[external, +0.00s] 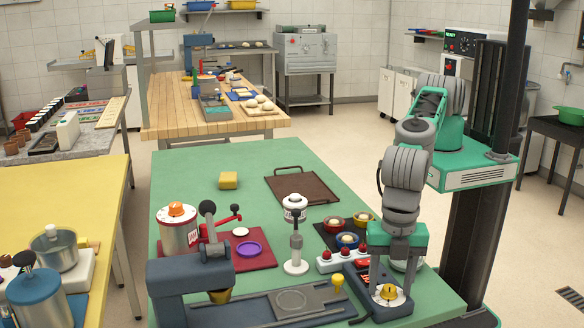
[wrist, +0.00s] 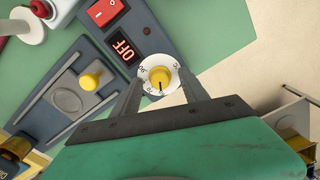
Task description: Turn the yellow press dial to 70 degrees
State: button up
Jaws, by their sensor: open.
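The yellow press dial (wrist: 159,74) sits at the centre of a white numbered plate on a dark blue control box. Its dark pointer line points toward the bottom of the wrist view, and the numbers are too small to read surely. In the external view the dial (external: 388,293) is at the front right, below my arm. My gripper (wrist: 161,86) is open and empty, with one finger on each side of the dial; it also shows in the external view (external: 389,274). I cannot tell whether the fingers touch the dial.
Beside the dial, a display (wrist: 124,51) reads OFF and a red switch (wrist: 104,12) sits above it. A yellow-knobbed lever (external: 338,281) and the grey press plate (external: 290,301) are to the left.

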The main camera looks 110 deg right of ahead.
jog(key=shift+c, duration=0.3)
grip_shut()
dwell(0.3)
